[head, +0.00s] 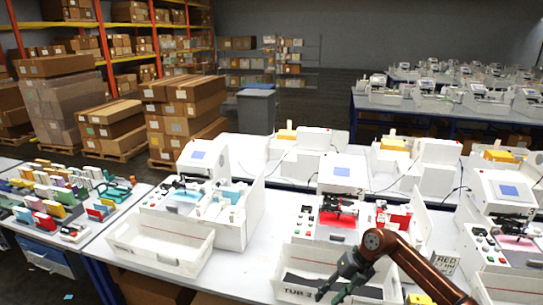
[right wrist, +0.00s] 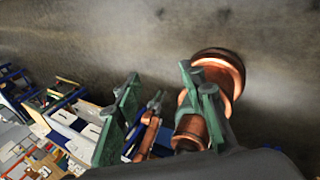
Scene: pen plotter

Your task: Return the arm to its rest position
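My right arm (head: 410,262), copper-coloured with dark joints, comes in from the lower right in the head view. Its gripper (head: 331,295) points down and left over the front white bin marked "TUR 2" (head: 300,293). In the right wrist view the gripper (right wrist: 160,78) has its two green-padded fingers wide apart, with nothing between the pads. Copper-coloured arm parts show behind the fingers there; I cannot tell which links they are. My left gripper does not show in the head view.
A white plotter station with a red plate (head: 337,219) stands behind the right gripper. A second white station (head: 203,190) and an empty white bin (head: 160,243) stand to the left. A small yellow item (head: 419,299) lies beneath the arm. Another station (head: 508,208) stands at right.

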